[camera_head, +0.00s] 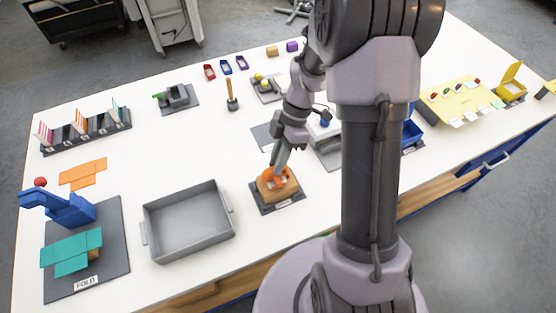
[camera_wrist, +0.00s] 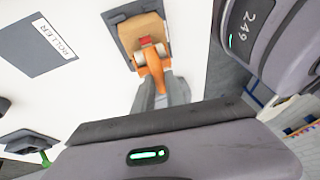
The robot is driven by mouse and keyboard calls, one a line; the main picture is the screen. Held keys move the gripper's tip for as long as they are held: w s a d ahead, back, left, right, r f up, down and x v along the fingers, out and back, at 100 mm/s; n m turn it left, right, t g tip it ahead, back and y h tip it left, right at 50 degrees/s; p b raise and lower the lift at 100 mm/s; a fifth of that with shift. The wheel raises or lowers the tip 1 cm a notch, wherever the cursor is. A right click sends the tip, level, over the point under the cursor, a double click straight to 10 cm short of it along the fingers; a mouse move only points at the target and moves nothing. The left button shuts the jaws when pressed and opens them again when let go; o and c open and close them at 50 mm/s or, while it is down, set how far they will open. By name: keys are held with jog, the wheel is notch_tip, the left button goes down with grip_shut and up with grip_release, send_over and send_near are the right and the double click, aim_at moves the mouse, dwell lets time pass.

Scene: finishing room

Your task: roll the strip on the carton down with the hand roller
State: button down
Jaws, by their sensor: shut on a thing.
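The brown carton (camera_head: 291,189) lies on a dark grey pad near the table's front edge. It also shows in the wrist view (camera_wrist: 135,27) at the top centre. My gripper (camera_head: 277,168) is shut on the orange hand roller (camera_head: 270,181) and reaches down over the carton. In the wrist view the roller (camera_wrist: 154,66) points from my fingers (camera_wrist: 160,88) to the carton's near end. A small red patch (camera_wrist: 146,40) shows on the carton just beyond the roller head; I cannot tell whether it is the strip. Whether the roller touches the carton is unclear.
A grey pad labelled ROLLER (camera_wrist: 38,50) lies empty beside the carton. A grey open tray (camera_head: 188,222) stands left of the carton. A blue fixture (camera_head: 70,208) with teal flat pieces is at the far left. Bare white table lies behind the tray.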

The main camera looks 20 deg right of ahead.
aim_at(265, 171)
jog(key=shift+a+f+b, duration=0.15)
jog(key=shift+a+b, duration=0.25)
jog(key=shift+a, duration=1.15)
notch_tip(265, 171, up, 8)
jog(key=p, duration=0.5)
jog(key=shift+f, duration=0.35)
